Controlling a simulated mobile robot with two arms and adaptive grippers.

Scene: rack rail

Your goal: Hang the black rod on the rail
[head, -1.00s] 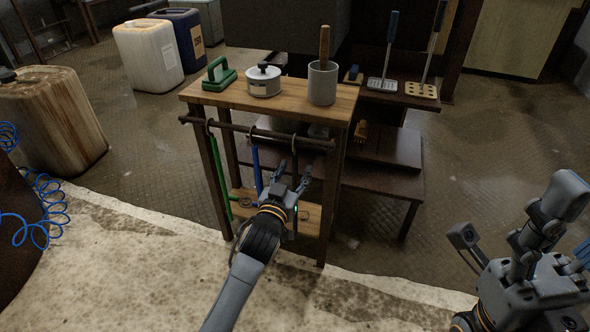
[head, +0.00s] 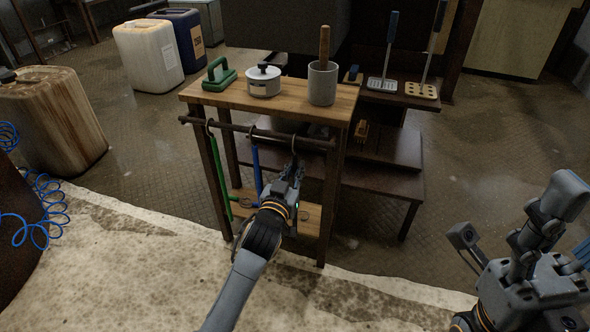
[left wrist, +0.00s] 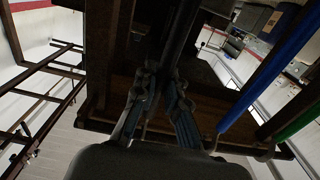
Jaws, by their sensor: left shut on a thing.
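The rail (head: 230,127) is a dark bar along the front of a wooden-topped stand, below its top. My left gripper (head: 291,170) is below the rail's right part, its fingers closed together. In the left wrist view, the fingers (left wrist: 160,85) are shut on the dark rod (left wrist: 181,35), which runs up between them. In the head view, the hook at the rod's top shows at the rail, and the gripper hides most of the rod. A blue rod (head: 256,168) and a green rod (head: 219,175) hang on the rail to the left. My right arm is at the right edge; its finger state is unclear.
On the stand's top (head: 205,97) are a green-handled block (head: 220,76), a white lidded pot (head: 263,82) and a grey cup (head: 322,84) with a wooden handle. A lower dark table (head: 385,180) stands behind right. Open floor lies farther right.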

